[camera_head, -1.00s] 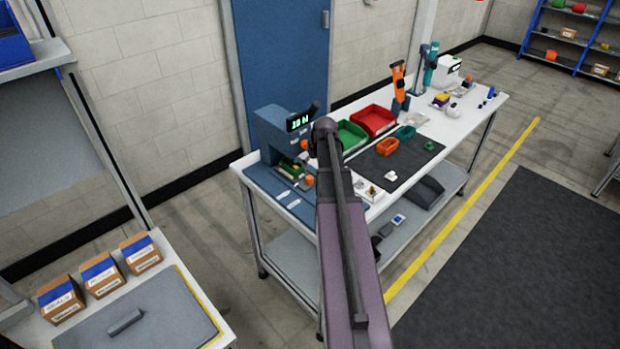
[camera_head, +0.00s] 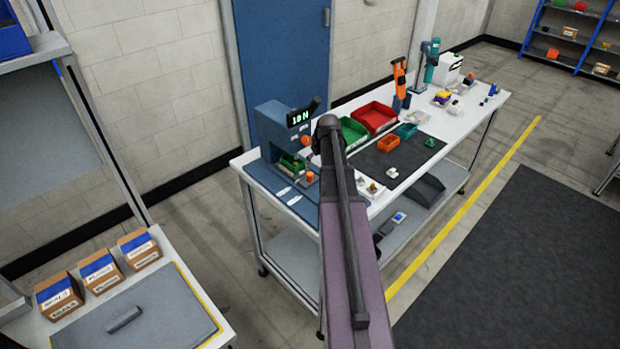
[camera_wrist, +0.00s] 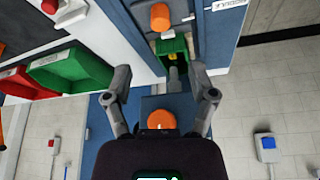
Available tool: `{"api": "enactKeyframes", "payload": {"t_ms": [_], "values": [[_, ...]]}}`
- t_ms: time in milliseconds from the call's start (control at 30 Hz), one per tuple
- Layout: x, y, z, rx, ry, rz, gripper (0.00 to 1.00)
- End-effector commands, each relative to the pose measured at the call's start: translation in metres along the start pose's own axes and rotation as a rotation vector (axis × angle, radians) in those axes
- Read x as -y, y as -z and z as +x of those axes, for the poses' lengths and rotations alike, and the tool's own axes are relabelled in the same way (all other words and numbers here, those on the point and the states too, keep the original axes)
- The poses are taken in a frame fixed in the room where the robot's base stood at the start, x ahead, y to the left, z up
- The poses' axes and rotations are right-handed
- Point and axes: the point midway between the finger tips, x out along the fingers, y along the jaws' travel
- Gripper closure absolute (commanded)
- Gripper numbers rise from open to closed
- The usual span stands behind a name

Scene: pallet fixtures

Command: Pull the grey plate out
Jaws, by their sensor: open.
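My gripper (camera_wrist: 163,96) is open in the wrist view, its two fingers spread wide with nothing between the tips. Beyond the fingertips, a small grey piece (camera_wrist: 175,77) sticks out of a green block (camera_wrist: 172,46); it may be the grey plate, but it is too small to be sure. One orange knob (camera_wrist: 159,17) lies beyond the block and another orange knob (camera_wrist: 161,120) is near the gripper's base. In the head view the green block (camera_head: 291,164) sits in a blue-grey machine (camera_head: 272,130) reading "10 N". My arm hides the gripper there.
The white bench (camera_head: 470,110) carries a green bin (camera_head: 352,132), a red bin (camera_head: 376,117) and a dark mat (camera_head: 372,162) right of the machine. A side table with several boxes (camera_head: 100,270) stands at lower left. Open floor (camera_head: 510,250) lies at right.

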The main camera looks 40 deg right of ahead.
Motion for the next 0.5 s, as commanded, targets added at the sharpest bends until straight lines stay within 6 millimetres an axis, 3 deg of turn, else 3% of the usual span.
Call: {"api": "enactKeyframes", "payload": {"t_ms": [500], "values": [[0.0, -0.001, 0.046, 0.0, 0.0, 0.0, 0.27]]}}
